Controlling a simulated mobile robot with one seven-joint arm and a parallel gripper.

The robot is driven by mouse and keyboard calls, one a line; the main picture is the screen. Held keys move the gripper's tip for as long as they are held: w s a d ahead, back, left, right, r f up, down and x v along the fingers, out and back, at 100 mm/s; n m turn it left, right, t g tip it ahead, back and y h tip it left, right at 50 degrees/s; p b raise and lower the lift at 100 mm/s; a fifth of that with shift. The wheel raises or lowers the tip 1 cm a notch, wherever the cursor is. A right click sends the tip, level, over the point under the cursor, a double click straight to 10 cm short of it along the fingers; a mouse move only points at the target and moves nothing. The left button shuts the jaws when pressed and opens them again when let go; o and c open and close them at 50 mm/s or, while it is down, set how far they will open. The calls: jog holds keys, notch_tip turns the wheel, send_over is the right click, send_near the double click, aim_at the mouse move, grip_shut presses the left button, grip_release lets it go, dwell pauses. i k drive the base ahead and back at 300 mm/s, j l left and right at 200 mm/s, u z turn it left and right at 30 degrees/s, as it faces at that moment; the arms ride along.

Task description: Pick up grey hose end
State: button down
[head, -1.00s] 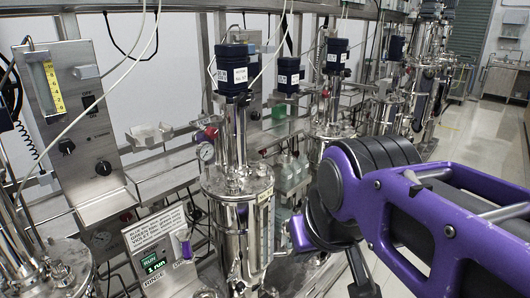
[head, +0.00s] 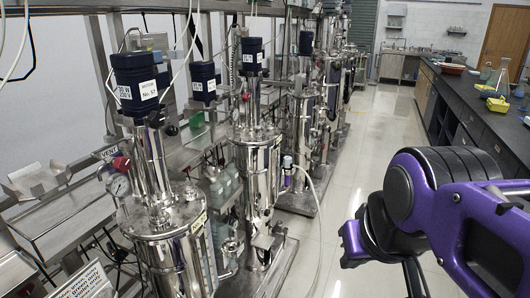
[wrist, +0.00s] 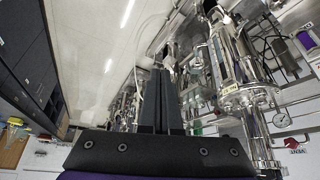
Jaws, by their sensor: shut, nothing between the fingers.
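A pale grey hose (head: 326,205) shows in the head view, arching from beside a steel vessel down to the floor. Its upper end seems to be at a small fitting with a purple part (head: 288,172); I cannot tell for sure that this is the grey hose end. A pale hose (wrist: 139,84) also shows in the wrist view, left of my fingers. My gripper (wrist: 160,73) is shut and empty, its two dark fingers together. It is apart from the hose. In the head view my arm is at the right and the fingertips cannot be made out.
Steel vessels with blue motor caps (head: 137,75) line the left, on skids with frames and pipes. The pale floor aisle (head: 345,175) is clear. A dark lab bench (head: 470,95) with yellow and orange trays runs along the right.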

aim_at(287, 163)
jog(key=k, duration=0.3)
jog(key=k+u, duration=0.2)
jog(key=u, duration=0.15)
jog(key=k+j+u, duration=0.1)
jog(key=u, duration=0.25)
jog(key=l+u, duration=0.1)
jog(key=u, duration=0.35)
jog(key=i+l+u, duration=0.1)
jog(key=u, duration=0.35)
jog(key=i+l, duration=0.1)
jog(key=l, duration=0.4)
jog(key=i+l, duration=0.15)
jog(key=l, duration=0.4)
jog(key=i+l, duration=0.1)
jog(key=l, duration=0.4)
jog(key=i+l, duration=0.15)
jog(key=l, duration=0.4)
jog(key=i+l, duration=0.1)
jog(key=l, duration=0.4)
jog(key=i+l, duration=0.1)
jog(key=l, duration=0.45)
jog(key=i+l, duration=0.15)
jog(key=l, duration=0.35)
jog(key=i+l, duration=0.1)
jog(key=l, duration=0.45)
